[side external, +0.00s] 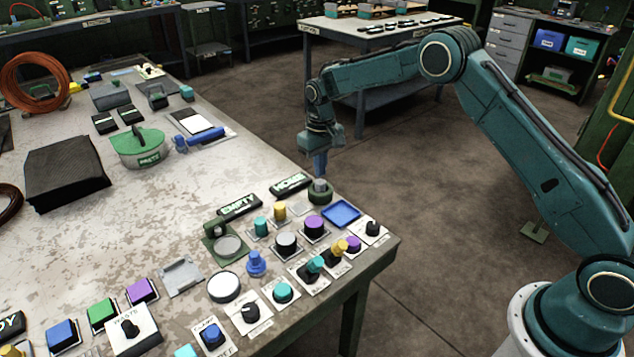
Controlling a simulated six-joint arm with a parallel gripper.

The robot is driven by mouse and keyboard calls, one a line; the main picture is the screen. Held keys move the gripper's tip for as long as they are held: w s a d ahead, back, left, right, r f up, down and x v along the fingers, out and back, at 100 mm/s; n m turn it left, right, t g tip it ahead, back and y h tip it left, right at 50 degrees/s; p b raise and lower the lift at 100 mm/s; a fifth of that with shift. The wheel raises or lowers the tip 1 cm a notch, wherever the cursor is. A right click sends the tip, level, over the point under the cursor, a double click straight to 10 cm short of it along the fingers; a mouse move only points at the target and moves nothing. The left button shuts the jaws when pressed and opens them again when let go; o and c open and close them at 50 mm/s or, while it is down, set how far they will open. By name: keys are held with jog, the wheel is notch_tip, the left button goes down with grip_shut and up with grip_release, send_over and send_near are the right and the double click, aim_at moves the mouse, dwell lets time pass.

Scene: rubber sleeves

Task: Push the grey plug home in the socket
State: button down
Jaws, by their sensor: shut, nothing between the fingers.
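The grey plug (319,185) stands upright in a round dark green socket (320,198) near the table's right edge, beside a black label reading HOME (291,184). How deep the plug sits cannot be told at this size. My gripper (320,173) points straight down directly over the plug, with its blue fingers together and nothing held. The fingertips are at or just above the plug's top; whether they touch it cannot be told.
A green plate with grey round parts (222,243) lies by the EMPTY label (240,206). A blue tray (341,213), a purple button (314,224) and several knobs crowd the near side. The floor right of the table is open.

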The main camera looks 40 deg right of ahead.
aim_at(320, 181)
jog(key=shift+r, duration=2.35)
jog(key=s+r+t, duration=0.3)
jog(key=s+r, duration=1.5)
jog(key=r, duration=0.2)
jog(key=s+f+t, duration=0.1)
jog(key=s+t, duration=0.1)
jog(key=s, duration=2.1)
jog(key=shift+s+t, duration=0.3)
jog(key=shift+s, duration=0.05)
